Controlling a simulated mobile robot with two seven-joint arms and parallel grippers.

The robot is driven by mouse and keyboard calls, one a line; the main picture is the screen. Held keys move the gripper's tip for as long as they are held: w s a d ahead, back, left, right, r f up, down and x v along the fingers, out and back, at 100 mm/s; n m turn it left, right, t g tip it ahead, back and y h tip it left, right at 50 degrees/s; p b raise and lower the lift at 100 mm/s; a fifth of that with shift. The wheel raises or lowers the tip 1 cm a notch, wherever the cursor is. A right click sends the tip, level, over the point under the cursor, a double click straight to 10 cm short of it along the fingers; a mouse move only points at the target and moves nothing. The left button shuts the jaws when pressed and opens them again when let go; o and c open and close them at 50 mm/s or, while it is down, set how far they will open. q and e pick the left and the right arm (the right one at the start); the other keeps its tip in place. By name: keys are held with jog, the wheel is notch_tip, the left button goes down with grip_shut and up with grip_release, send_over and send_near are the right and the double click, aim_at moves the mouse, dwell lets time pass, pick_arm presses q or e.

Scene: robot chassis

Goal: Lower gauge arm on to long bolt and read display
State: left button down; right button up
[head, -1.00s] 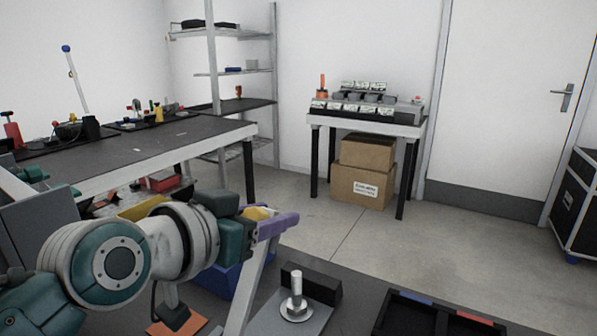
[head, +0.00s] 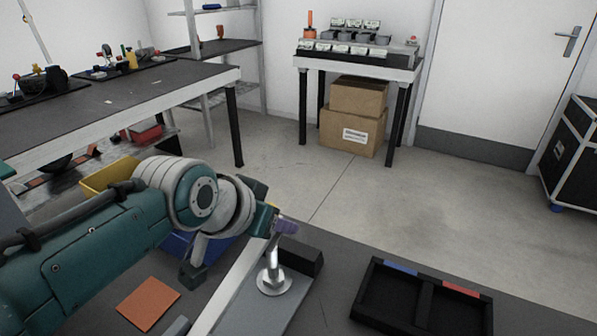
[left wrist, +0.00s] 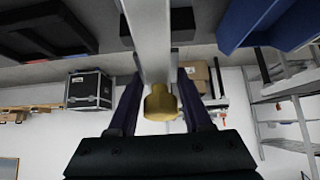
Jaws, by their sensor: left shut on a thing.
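The long bolt (head: 273,262) stands upright, silver, with a wide washer or flange at its foot on a grey plate (head: 245,315). My left gripper (head: 286,227), with purple fingers, is just above and beside the bolt's top in the head view. It is shut on the gauge arm, a pale grey bar (head: 236,288) slanting down to the lower left. In the left wrist view the bar (left wrist: 152,45) runs between the fingers (left wrist: 160,110), with a brass knob (left wrist: 160,103) at its end. Whether the arm touches the bolt is unclear. No display shows. My right gripper is out of view.
A black block (head: 302,258) stands behind the bolt. A black two-compartment tray (head: 365,310) with blue and red tabs lies to the right. An orange square (head: 148,303) lies on the left. A blue bin (head: 205,249) is behind my left arm.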

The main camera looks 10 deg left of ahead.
aim_at(252, 249)
pick_arm(q)
jog(key=shift+w+f, duration=0.1)
jog(key=shift+f, duration=0.25)
jog(key=c, duration=0.5)
grip_release()
jog(key=shift+s+a+r+p, duration=0.1)
jog(key=shift+s+r+p, duration=0.2)
jog(key=shift+r, duration=0.2)
jog(key=p+v, duration=0.4)
jog(key=v, duration=0.3)
jog(key=shift+s+r, duration=0.2)
jog(key=shift+s+a+r, duration=0.15)
jog(key=shift+s+r, duration=0.3)
